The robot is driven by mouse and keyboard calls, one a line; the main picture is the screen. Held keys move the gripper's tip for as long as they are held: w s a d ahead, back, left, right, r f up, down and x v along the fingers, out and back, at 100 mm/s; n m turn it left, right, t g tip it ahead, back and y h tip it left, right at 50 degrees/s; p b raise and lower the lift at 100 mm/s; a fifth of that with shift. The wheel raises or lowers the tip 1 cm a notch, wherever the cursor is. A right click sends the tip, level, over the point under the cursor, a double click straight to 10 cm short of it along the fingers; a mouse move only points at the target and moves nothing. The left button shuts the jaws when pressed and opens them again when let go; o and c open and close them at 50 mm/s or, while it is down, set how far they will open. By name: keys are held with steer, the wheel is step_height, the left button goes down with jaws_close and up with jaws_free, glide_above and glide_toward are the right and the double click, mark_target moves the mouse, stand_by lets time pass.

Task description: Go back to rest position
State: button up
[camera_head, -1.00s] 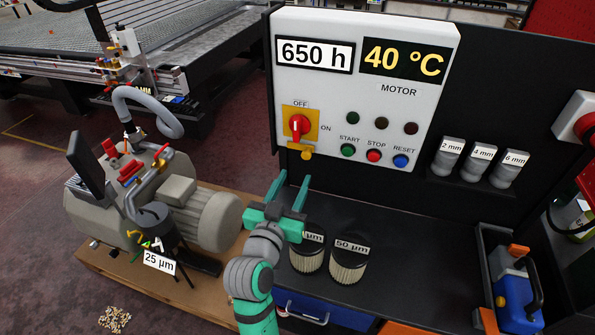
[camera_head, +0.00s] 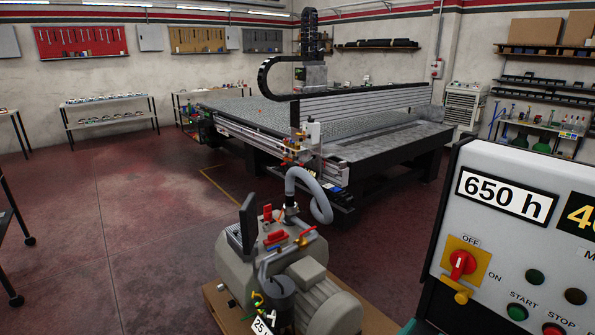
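Only a small teal sliver, likely a fingertip of my gripper (camera_head: 409,327), shows at the bottom edge, just left of the white control panel (camera_head: 500,230). The rest of my gripper and arm is out of view, so its opening and anything in it are hidden. The panel carries a red rotary switch (camera_head: 462,264) on a yellow plate, set beside the OFF and ON marks, and a "650 h" display (camera_head: 507,196). The grey vacuum pump (camera_head: 290,275) stands on a wooden pallet at bottom centre, with a grey hose on top.
The large vacuum grid table (camera_head: 390,140) with its gantry stands behind the pump. Side tables (camera_head: 110,110) and tool boards (camera_head: 80,42) line the back wall. The red floor (camera_head: 110,230) at left is mostly open. A dark table with casters is at the left edge.

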steer(key=s+a+f+n+t+y, duration=0.2)
steer(key=s+a+f+n+y, duration=0.35)
steer(key=a+f, duration=0.3)
steer(key=s+a+f+n+t+y, duration=0.2)
steer(key=s+a+f+n+y, duration=0.3)
steer(key=a+f, duration=0.35)
steer(key=s+a+f+m+y, duration=0.1)
steer(key=s+a, duration=0.4)
steer(key=s, duration=0.5)
steer(key=s+a+m+y, duration=0.1)
steer(key=s+a+y, duration=0.1)
steer(key=s+a, duration=0.4)
steer(key=s, duration=0.4)
steer(key=shift+s+f+g, duration=0.4)
steer(key=shift+c, duration=0.4)
steer(key=shift+c, duration=0.7)
steer(key=shift+w, duration=0.15)
